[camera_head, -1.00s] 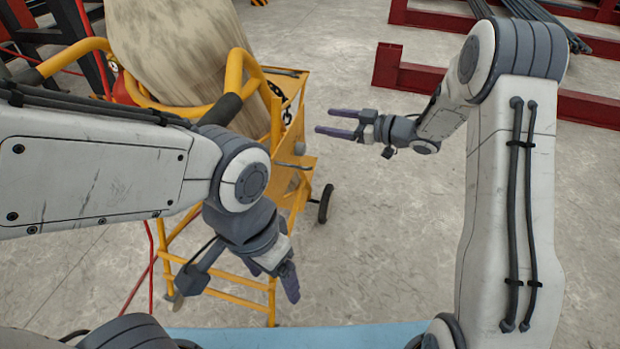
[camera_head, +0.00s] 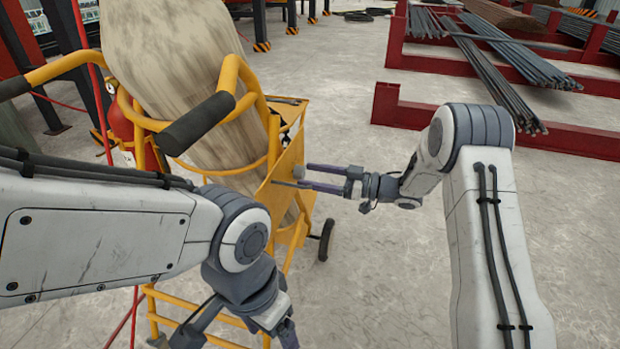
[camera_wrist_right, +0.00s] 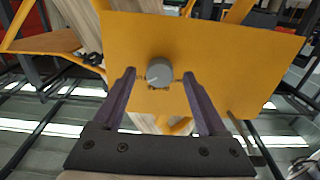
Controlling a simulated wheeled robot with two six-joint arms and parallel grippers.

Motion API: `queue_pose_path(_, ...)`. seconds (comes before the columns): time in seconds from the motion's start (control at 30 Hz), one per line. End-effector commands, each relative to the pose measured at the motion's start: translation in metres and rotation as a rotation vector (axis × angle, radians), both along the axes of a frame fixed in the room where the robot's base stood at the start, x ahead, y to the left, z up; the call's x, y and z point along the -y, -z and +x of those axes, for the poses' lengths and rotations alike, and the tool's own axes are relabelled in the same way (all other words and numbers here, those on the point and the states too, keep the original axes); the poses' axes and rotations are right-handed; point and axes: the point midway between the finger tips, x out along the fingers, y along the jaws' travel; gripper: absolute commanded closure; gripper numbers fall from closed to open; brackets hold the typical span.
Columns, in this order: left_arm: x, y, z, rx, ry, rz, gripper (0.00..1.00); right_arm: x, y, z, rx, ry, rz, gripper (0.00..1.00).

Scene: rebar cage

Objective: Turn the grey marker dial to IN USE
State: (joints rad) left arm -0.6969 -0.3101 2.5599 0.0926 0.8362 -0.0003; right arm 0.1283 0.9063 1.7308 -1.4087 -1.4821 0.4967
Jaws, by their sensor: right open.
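The grey marker dial (camera_wrist_right: 158,72) is a round knob on a flat yellow plate (camera_wrist_right: 225,60) in the right wrist view. It has a pale pointer line, but its labels are too small to read. My right gripper (camera_head: 306,176) reaches in from the right to the yellow cart's plate (camera_head: 289,168) in the head view. Its purple fingers are open, one on each side of the dial in the right wrist view, with gaps visible; contact cannot be told. My left gripper (camera_head: 277,322) hangs low at the bottom of the head view, partly cut off.
The yellow wheeled cart (camera_head: 233,105) carries a large pale bundle and has black-gripped handles. My left arm crosses in front of it. Red racks (camera_head: 440,119) with steel bars stand behind on the right. The concrete floor right of the cart is clear.

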Motion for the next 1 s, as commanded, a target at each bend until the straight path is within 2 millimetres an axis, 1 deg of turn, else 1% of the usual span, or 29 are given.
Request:
queue_pose_path(0.03,0.0,0.0018,0.0,0.0,0.0,0.0,0.2,-0.0046,0.0005,0.0013,0.0,-0.001,0.0,0.24)
queue_pose_path(0.13,-0.0001,0.0023,0.0,0.0,0.0,0.0,0.2,-0.009,0.0001,0.0028,0.0,0.001,0.0,0.24)
queue_pose_path(0.4,0.0,0.0021,0.0,0.0,0.0,0.0,0.2,-0.0097,-0.0003,0.0032,-0.001,0.001,0.0,0.24)
queue_pose_path(0.47,-0.0001,0.0021,0.0,0.0,0.0,0.0,0.2,-0.0097,-0.0004,0.0032,-0.001,0.001,0.0,0.47)
queue_pose_path(0.5,-0.0001,0.0021,0.0,0.0,0.0,0.0,0.2,-0.0097,-0.0003,0.0032,-0.001,0.001,0.0,0.63)
queue_pose_path(0.57,0.0,0.0021,-0.0001,0.0,0.0,0.0,0.2,-0.0096,-0.0003,0.0032,-0.001,0.001,0.0,0.86)
queue_pose_path(0.6,0.0,0.0021,-0.0001,0.0,0.0,0.0,0.2,-0.0096,-0.0003,0.0032,-0.001,0.001,0.0,1.0)
queue_pose_path(0.83,-0.0001,0.0025,0.0,0.0,0.0,0.0,0.2,-0.0095,-0.0001,0.0032,0.01,0.001,-0.003,1.0)
queue_pose_path(1.0,0.0,0.0042,-0.0001,0.0,0.0,0.0,0.2,-0.0095,0.0002,0.0033,0.06,0.001,-0.019,1.0)
